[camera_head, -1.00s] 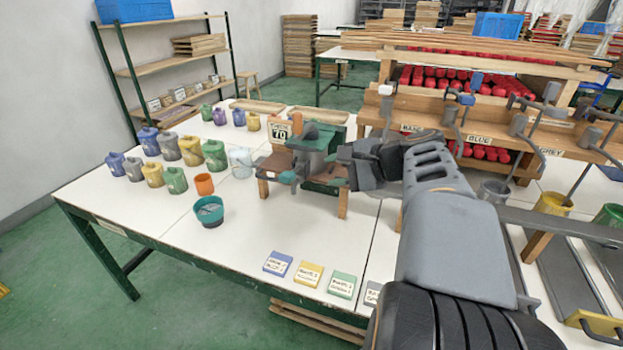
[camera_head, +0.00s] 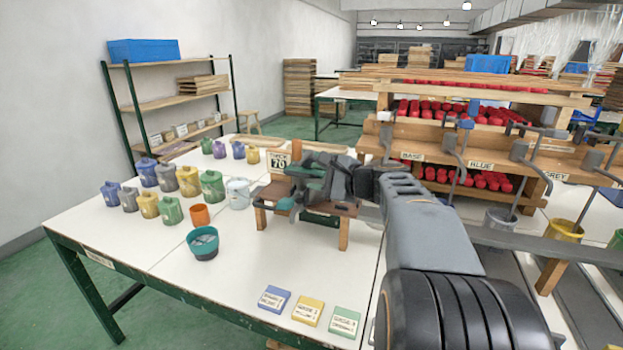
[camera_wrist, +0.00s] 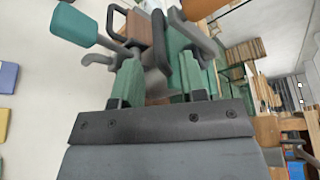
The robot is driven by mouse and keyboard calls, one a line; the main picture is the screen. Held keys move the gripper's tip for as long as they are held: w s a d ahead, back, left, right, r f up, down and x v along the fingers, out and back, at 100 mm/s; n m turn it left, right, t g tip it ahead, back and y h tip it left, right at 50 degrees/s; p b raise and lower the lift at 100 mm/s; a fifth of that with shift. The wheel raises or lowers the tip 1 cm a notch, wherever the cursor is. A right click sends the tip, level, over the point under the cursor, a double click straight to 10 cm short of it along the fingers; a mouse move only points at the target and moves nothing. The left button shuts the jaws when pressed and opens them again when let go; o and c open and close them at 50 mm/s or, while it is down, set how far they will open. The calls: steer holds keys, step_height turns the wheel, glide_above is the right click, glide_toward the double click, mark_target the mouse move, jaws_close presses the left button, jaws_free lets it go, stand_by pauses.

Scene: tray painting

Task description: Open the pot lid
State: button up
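A green device with dark grey handles (camera_head: 308,178) sits on a small wooden stand (camera_head: 345,208). My gripper (camera_head: 328,180) is at this device and partly hides it. In the wrist view my gripper's two green-faced fingers (camera_wrist: 160,82) stand apart, with dark grey and wooden parts beyond and between them; contact is not clear. Several lidded cans (camera_head: 170,208) stand further left. I cannot tell which vessel is the pot with the lid.
An orange cup (camera_head: 200,215) and a pale pail (camera_head: 238,193) stand left of the device. Blue (camera_head: 274,299), yellow (camera_head: 307,311) and green (camera_head: 344,321) labelled blocks lie near the front edge. The white table (camera_head: 240,265) is clear between them and the teal pot.

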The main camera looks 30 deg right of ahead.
steer(key=shift+x, duration=1.05)
jaws_close()
